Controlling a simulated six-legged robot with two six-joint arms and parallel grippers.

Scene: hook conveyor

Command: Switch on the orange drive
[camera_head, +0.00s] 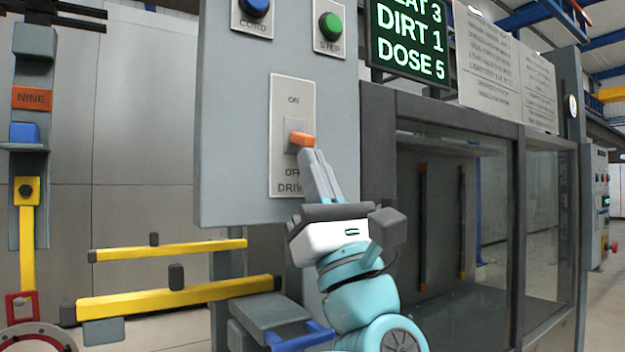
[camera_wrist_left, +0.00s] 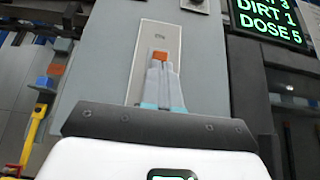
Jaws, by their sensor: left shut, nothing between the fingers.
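The orange drive switch (camera_head: 301,139) is a small orange lever on a light plate (camera_head: 281,180) marked ON above, OFF and DRIVE below. The lever sticks out near the middle of the plate. My left gripper (camera_head: 308,156) is shut and empty, its fingertips just below the lever. In the left wrist view the orange lever (camera_wrist_left: 160,56) shows right at the tips of the shut fingers (camera_wrist_left: 160,68). I cannot tell whether they touch. My right gripper is in neither view.
A blue button (camera_head: 256,7) marked CORD and a green button (camera_head: 330,26) marked STEP sit above on the grey panel (camera_head: 232,120). A green-lettered display (camera_head: 408,45) and a glass-fronted cabinet (camera_head: 520,150) stand to the right. Yellow bars (camera_head: 170,298) lie at lower left.

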